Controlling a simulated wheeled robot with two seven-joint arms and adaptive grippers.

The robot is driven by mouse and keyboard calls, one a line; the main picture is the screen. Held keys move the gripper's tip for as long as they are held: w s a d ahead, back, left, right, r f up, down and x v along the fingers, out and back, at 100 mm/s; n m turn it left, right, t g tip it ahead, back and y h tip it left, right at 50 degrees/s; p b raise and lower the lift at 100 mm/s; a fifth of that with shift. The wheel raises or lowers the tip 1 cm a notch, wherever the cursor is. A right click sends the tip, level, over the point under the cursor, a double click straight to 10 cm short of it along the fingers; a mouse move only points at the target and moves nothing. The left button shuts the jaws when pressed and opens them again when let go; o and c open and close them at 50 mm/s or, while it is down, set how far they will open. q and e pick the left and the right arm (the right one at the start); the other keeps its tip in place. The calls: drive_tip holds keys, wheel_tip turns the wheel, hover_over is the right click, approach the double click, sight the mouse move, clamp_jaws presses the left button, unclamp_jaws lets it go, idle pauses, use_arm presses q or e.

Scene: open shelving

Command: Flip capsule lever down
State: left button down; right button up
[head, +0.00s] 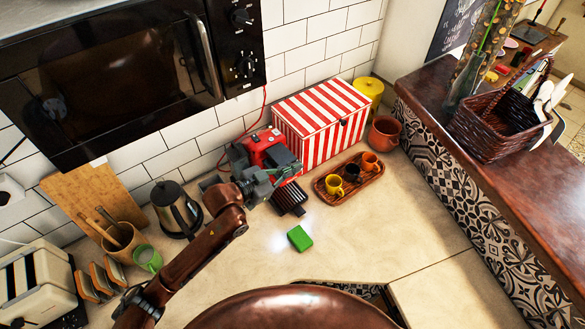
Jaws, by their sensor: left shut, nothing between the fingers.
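A red and black capsule coffee machine (264,150) stands on the counter against the tiled wall, left of a striped box. My left arm comes in from the lower left, and my left gripper (284,180) is at the front of the machine, overlapping its right front part. The gripper is shut with nothing between its fingers. The capsule lever cannot be made out clearly, as the gripper and the dark parts of the machine overlap. I cannot tell whether the gripper touches the machine. My right gripper is not in view.
A red-and-white striped box (320,122) stands right of the machine. A wooden tray (366,184) with small cups lies in front of the box. A green block (299,238) lies on clear counter. A kettle (176,209) stands left; a microwave (125,75) hangs above.

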use_arm(q)
drive_tip(key=r+b+v, duration=0.1)
drive_tip(key=v, duration=0.9)
drive_tip(key=shift+b, duration=0.3)
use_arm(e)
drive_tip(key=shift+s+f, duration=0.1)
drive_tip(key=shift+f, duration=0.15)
